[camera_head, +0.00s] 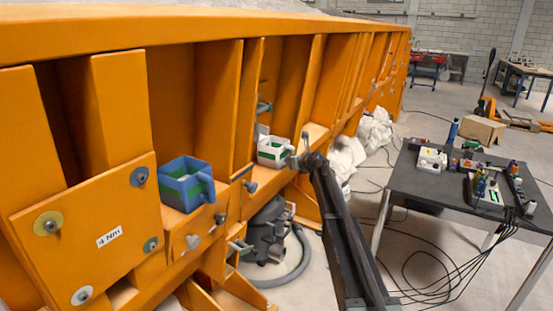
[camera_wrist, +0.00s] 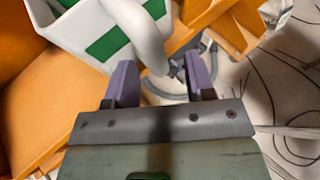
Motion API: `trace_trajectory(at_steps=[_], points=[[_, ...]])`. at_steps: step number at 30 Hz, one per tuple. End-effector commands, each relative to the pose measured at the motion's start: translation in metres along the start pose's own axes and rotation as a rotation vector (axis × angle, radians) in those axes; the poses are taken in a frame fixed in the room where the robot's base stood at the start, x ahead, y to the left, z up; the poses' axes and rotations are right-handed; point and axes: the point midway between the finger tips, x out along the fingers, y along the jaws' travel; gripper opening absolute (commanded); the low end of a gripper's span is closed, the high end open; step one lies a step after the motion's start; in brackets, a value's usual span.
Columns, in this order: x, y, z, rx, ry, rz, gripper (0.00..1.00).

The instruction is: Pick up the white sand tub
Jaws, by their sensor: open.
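The white sand tub (camera_head: 267,155), with green patches, stands on a ledge between uprights of the orange frame in the head view. In the wrist view the tub (camera_wrist: 70,30) fills the upper left, and its curved white handle comes down towards the gap between my fingers. My gripper (camera_wrist: 160,72) is open, with one purple finger on each side of the handle's lower end; whether either touches it I cannot tell. In the head view my gripper (camera_head: 300,152) is at the tub's right side, its fingers small and partly unclear.
A blue tub (camera_head: 174,190) with green patches stands on the ledge to the left, nearer the camera. Orange uprights (camera_head: 248,100) flank the white tub's bay. A dark vacuum cleaner (camera_head: 267,232) stands below. A black table (camera_head: 420,185) with tools and cables is at right.

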Motion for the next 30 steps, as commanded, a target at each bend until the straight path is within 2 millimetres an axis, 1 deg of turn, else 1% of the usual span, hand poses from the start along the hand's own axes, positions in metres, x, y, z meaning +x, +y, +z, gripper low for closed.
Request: trace_trajectory(at_steps=[2,9,11,12,19,23,25,30], points=[[-0.001,0.000,0.001,0.000,0.000,0.000,0.48],[-0.001,0.000,0.000,0.000,0.000,0.000,0.11],[-0.001,0.000,0.000,0.000,0.000,0.000,0.02],[-0.001,0.000,0.000,0.000,0.000,0.000,0.00],[-0.001,0.000,0.001,0.000,0.000,0.000,0.00],[-0.007,-0.002,0.005,0.000,0.000,-0.001,0.00],[-0.014,-0.005,0.011,0.000,0.000,-0.001,0.00],[-0.024,-0.004,0.039,0.000,0.000,0.000,0.00]])
